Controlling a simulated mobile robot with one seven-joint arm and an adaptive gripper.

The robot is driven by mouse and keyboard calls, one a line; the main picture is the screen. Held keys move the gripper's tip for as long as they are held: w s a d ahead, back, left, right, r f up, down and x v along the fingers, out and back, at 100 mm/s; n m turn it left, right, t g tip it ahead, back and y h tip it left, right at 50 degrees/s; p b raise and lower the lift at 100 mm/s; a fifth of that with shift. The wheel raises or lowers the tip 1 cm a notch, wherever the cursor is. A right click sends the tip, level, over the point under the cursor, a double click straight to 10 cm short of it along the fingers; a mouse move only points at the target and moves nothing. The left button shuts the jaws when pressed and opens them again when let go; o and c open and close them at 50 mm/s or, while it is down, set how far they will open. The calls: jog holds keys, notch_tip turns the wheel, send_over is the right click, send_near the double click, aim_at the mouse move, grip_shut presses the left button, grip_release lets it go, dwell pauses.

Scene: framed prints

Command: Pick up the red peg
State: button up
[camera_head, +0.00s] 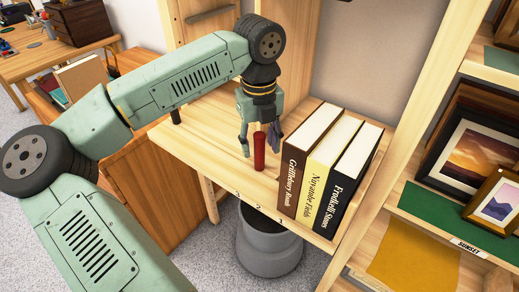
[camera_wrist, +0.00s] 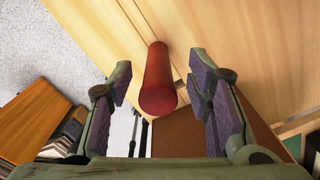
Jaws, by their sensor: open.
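The red peg (camera_head: 259,152) stands upright on the wooden shelf (camera_head: 215,150), near its front edge and left of several books. My gripper (camera_head: 260,144) is above and around its upper part, fingers pointing down. In the wrist view the peg (camera_wrist: 158,78) lies between the two open fingers (camera_wrist: 160,72). A gap shows on both sides of the peg, slightly smaller on the right. The fingers do not appear to touch it. In the head view the fingers show on the peg's left and right, and its top is partly hard to make out.
Three thick books, one brown (camera_head: 300,158), one yellow (camera_head: 325,168) and one black (camera_head: 352,180), stand close to the right of the peg. A grey bin (camera_head: 268,245) is below the shelf. Framed prints (camera_head: 470,152) stand on a shelf at the right.

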aim_at(260, 154)
jog(key=shift+f+p, duration=0.3)
jog(key=shift+f, duration=1.45)
grip_shut()
